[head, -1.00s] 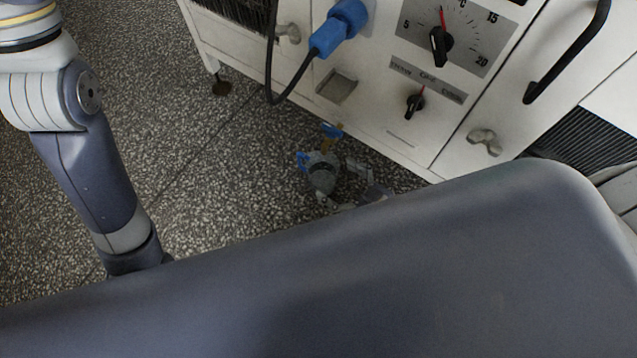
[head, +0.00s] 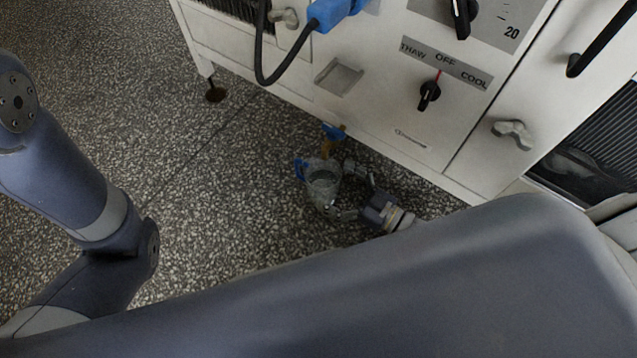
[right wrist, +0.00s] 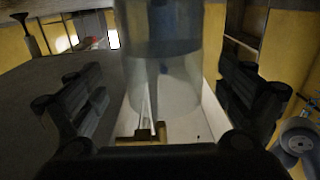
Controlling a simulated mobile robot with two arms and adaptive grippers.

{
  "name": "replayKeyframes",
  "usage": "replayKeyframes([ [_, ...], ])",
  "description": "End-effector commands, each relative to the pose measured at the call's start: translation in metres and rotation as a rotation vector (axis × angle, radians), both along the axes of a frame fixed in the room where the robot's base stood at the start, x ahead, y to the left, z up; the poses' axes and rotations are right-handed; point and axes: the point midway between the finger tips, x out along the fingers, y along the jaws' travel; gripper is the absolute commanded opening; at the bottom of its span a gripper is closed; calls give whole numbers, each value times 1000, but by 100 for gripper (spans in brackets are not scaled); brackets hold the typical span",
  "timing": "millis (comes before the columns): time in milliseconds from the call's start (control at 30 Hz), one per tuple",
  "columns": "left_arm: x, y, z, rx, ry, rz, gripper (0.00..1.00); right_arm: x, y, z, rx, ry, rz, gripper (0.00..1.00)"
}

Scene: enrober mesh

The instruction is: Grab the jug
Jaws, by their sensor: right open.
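The jug (head: 323,184) is clear with a blue handle on its left side. In the head view it is low by the white machine, just below a blue-handled brass tap (head: 327,147). My right gripper (head: 344,191) is open, with one finger on each side of the jug. In the right wrist view the jug (right wrist: 165,70) fills the middle, between the spread fingers (right wrist: 163,95); I cannot tell whether they touch it. The jug's far side is hidden there. My left gripper is not in view; only its arm shows at the left.
The white machine (head: 390,125) with dials and latches stands close behind the jug. A blue plug (head: 333,12) with a black cable hangs from its front. The speckled floor (head: 210,170) to the left is clear.

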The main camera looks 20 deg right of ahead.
Motion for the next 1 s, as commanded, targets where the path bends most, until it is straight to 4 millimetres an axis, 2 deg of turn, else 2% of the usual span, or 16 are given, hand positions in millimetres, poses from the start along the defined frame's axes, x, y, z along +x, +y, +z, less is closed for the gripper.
replayKeyframes([
  [100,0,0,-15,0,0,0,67,11,12,-2,2,-5,2,96],
  [300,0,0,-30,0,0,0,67,30,29,-1,2,-5,1,96],
  [633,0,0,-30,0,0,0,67,35,33,2,-1,-1,0,96],
  [667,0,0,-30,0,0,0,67,35,33,2,-1,-1,0,91],
  [900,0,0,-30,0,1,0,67,35,33,2,-1,-1,0,37],
  [933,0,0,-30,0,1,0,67,35,33,2,-1,-1,0,31],
  [1000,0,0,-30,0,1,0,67,36,33,4,2,-5,0,31],
])
